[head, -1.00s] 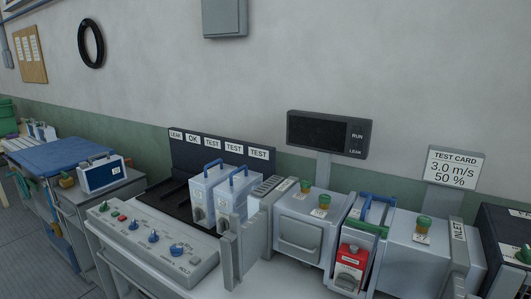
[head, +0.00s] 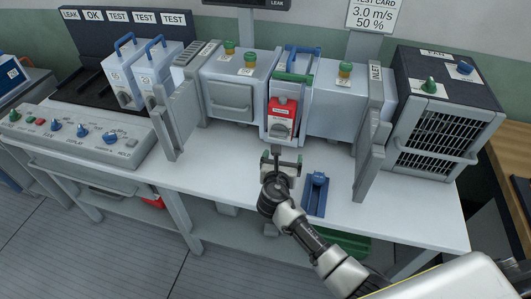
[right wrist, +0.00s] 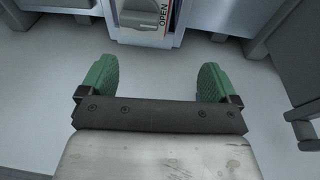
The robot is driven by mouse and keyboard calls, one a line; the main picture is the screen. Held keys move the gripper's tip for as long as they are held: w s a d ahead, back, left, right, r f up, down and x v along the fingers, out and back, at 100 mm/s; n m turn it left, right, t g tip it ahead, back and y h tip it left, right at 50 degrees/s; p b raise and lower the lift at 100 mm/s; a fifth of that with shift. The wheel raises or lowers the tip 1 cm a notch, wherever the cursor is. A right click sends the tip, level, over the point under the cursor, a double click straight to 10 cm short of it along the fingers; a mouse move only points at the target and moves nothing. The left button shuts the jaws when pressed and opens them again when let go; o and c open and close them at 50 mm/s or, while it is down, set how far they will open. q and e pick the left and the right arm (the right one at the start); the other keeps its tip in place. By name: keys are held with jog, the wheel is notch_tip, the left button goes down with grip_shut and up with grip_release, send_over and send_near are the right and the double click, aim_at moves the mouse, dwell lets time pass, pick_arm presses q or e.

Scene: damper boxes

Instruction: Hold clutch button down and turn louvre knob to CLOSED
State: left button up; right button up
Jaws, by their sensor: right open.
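The damper box (head: 275,92) with blue and green handles stands among the grey units on the white bench. Its front has a red block (head: 284,108) with a white label, and a grey louvre knob (head: 281,129) below. In the right wrist view the knob (right wrist: 139,18) is at the top edge, with the word OPEN to its right. I cannot tell for sure which part is the clutch button. My right gripper (head: 281,160) is open and empty in front of and below the knob, apart from it. Its green fingers (right wrist: 156,80) are spread wide. My left gripper is not in view.
A blue tray-like piece (head: 316,193) lies on the bench right of my gripper. Open grey doors (head: 176,120) and (head: 371,160) stand out on both sides. A control panel (head: 80,135) is at left, a fan unit (head: 445,115) at right. The front bench is mostly clear.

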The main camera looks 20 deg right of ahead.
jog(key=w+a+r+h, duration=0.1)
jog(key=a, duration=0.3)
jog(key=shift+m, duration=0.3)
jog(key=x, duration=1.1)
jog(key=shift+w+d+r, duration=0.1)
jog(key=shift+w+d, duration=0.05)
jog(key=shift+d, duration=0.05)
jog(key=c, duration=1)
jog(key=o, duration=1)
jog(key=p, duration=0.1)
send_near(278, 135)
jog(key=shift+s+a, duration=0.35)
jog(key=shift+s, duration=0.05)
